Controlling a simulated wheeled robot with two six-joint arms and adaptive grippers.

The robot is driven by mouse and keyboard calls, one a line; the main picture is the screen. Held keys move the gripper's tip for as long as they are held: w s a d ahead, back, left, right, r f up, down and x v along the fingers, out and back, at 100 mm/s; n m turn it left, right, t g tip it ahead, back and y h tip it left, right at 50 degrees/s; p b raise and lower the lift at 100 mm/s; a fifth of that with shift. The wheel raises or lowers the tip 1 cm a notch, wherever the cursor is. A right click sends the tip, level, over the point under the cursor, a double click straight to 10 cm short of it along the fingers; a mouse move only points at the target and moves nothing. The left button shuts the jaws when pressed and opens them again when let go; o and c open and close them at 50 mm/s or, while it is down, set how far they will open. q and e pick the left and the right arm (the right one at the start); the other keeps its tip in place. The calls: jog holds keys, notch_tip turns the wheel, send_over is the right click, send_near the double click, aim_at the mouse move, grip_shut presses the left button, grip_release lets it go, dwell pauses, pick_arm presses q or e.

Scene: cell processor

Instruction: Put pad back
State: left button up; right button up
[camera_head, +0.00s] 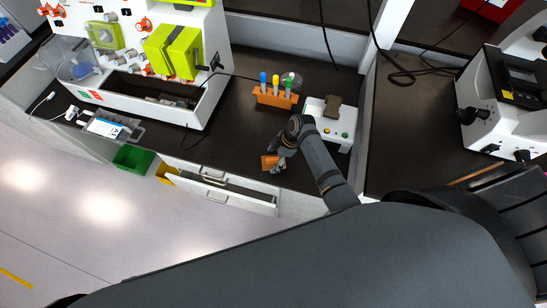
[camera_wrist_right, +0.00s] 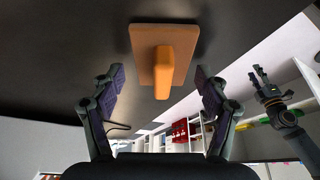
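An orange pad with a raised block-like handle (camera_wrist_right: 163,72) lies flat on the dark counter in the right wrist view. It also shows as a small orange patch (camera_head: 269,162) in the camera_head view, partly hidden by the gripper. My right gripper (camera_wrist_right: 160,74) is open, with one finger on each side of the handle and clear gaps between. It also shows over the counter in the camera_head view (camera_head: 276,167). My left gripper (camera_wrist_right: 262,75) is small at the right of the right wrist view; its opening is unclear. It is not seen in the camera_head view.
An orange rack (camera_head: 275,97) with colored-cap tubes stands behind my right arm. A white device (camera_head: 345,112) with buttons and a brown block (camera_head: 333,106) on top is beside it. A large white machine (camera_head: 215,60) stands left. A drawer (camera_head: 225,190) is open below the counter.

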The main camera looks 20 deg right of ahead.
jog(key=shift+r, duration=0.35)
jog(key=w+v, duration=0.1)
jog(key=v, duration=1)
jog(key=shift+s+r, duration=0.3)
jog(key=shift+s, duration=0.2)
jog(key=shift+d, duration=0.15)
